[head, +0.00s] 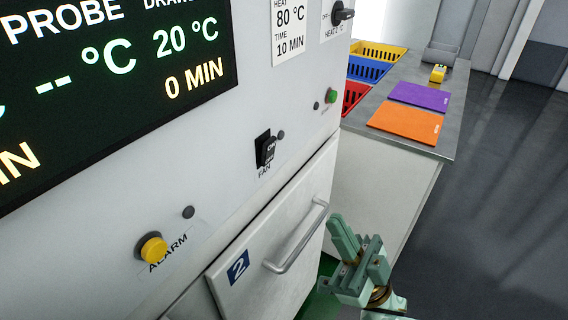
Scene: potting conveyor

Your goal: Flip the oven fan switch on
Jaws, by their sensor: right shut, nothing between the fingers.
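The fan switch (265,149) is a black rocker on the white oven panel (215,150), with the label FAN below it. A small dark lamp sits just right of the switch. My right gripper (353,240) is green, in the lower right, right of the drawer handle and below and right of the switch. It is shut and empty, and apart from the switch. My left gripper is not in the head view.
A yellow alarm button (152,248), a green button (331,96) and a black knob (343,14) are on the panel. Drawer 2's metal handle (300,243) sticks out below. A steel counter (447,125) with orange and purple mats and coloured baskets stands behind. Floor at right is clear.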

